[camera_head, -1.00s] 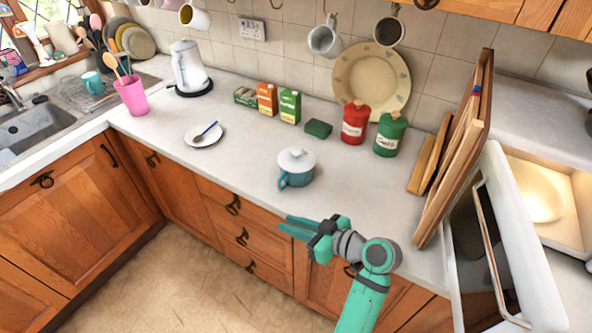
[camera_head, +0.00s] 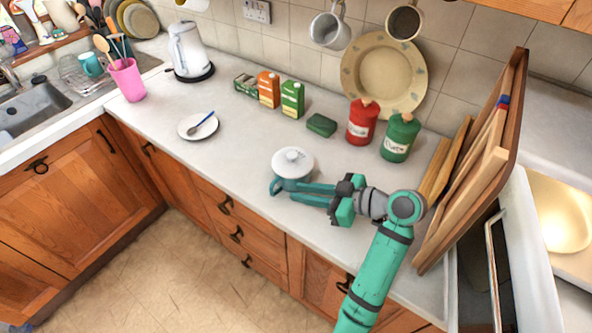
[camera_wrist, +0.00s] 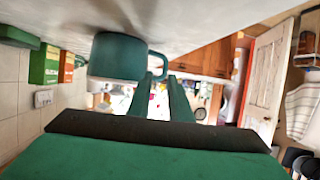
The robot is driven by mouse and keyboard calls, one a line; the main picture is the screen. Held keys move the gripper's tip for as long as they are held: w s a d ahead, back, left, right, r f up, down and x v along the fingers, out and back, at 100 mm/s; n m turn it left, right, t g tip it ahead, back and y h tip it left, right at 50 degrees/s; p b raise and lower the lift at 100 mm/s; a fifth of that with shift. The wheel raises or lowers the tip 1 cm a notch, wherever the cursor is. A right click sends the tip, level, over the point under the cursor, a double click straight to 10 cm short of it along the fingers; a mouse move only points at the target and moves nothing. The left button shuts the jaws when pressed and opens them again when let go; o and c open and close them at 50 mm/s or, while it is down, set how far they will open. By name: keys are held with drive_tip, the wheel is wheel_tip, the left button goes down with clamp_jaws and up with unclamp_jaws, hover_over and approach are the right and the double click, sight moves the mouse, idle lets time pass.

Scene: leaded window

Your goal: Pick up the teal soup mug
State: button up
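The teal soup mug (camera_head: 291,184) stands upright on the counter with a white lid (camera_head: 292,162) on top. Its handle (camera_head: 275,187) points to the front left in the head view. My gripper (camera_head: 294,191) is low over the counter, its fingers reaching left along the mug's front side toward the handle. In the wrist view, which is upside down, the mug (camera_wrist: 117,57) is at the upper left and its handle (camera_wrist: 160,68) is just ahead of the fingertips. The fingers are apart with a gap between them. Whether they touch the handle cannot be told.
A red canister (camera_head: 361,123) and a green canister (camera_head: 400,138) stand behind, with a green block (camera_head: 321,125). Wooden boards (camera_head: 478,160) lean at the right. A small plate (camera_head: 198,127) lies left; the counter between is clear.

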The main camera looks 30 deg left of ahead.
sight(273, 192)
drive_tip(key=a, duration=0.1)
drive_tip(key=s+a+f, duration=0.1)
drive_tip(key=a, duration=0.2)
drive_tip(key=shift+s+f, duration=0.2)
drive_tip(key=shift+f, duration=0.05)
drive_tip(key=shift+x, duration=2.85)
drive_tip(key=shift+c, duration=0.6)
clamp_jaws()
drive_tip(key=shift+r, duration=0.1)
